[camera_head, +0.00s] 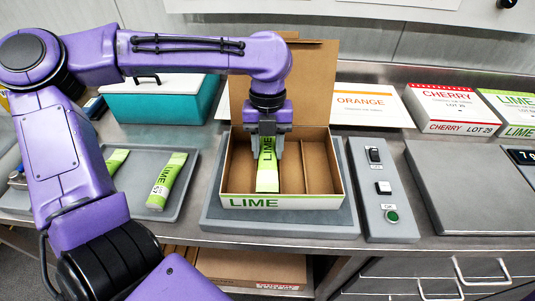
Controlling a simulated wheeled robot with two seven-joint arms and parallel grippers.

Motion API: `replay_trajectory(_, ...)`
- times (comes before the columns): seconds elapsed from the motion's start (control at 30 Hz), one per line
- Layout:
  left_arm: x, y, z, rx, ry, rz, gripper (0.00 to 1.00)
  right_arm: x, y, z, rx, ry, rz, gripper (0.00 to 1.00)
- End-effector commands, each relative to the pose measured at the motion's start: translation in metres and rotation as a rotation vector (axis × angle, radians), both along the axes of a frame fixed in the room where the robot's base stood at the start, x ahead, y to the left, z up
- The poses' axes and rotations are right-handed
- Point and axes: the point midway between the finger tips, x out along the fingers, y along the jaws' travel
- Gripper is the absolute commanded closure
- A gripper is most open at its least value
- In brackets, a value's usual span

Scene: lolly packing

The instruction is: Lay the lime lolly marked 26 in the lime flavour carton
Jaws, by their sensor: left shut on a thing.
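The open lime carton (283,201) stands on a grey pad in the middle of the counter, with LIME on its front wall and its cardboard lid raised at the back. A divider splits its inside. A green lime lolly (267,175) is in the left compartment, its near end towards the front wall. My left gripper (266,150) reaches down over that compartment and is shut on this lolly's far part. Its number cannot be read. Two more lime lollies lie on the grey tray at the left, one in front (166,181) and one behind (116,161). My right gripper is not in view.
The carton's right compartment (320,168) looks empty. A switch panel (383,190) with a green button stands right of the carton. A grey plate (465,185) at right is bare.

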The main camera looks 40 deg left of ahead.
Motion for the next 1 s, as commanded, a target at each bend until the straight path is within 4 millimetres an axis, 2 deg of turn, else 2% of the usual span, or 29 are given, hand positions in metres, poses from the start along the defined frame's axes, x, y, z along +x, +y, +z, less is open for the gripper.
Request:
replay_trajectory(0.03, -0.001, 0.000, -0.012, -0.002, 0.007, -0.001, 0.91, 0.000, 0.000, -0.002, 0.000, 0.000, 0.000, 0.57)
replay_trajectory(0.13, -0.001, -0.001, -0.024, -0.003, 0.005, -0.002, 0.91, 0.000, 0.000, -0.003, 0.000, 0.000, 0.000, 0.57)
replay_trajectory(0.87, -0.002, -0.001, -0.037, -0.002, 0.004, -0.001, 0.91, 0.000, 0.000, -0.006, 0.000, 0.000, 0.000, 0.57)
replay_trajectory(0.9, -0.002, -0.001, -0.037, -0.002, 0.005, -0.001, 0.49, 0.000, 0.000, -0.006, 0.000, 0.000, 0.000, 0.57)
replay_trajectory(0.97, -0.002, -0.001, -0.037, -0.002, 0.005, -0.001, 0.33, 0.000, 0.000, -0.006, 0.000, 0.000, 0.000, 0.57)
replay_trajectory(1.0, -0.002, -0.001, -0.037, -0.001, 0.005, -0.001, 0.33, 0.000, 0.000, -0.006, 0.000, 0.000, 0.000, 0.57)
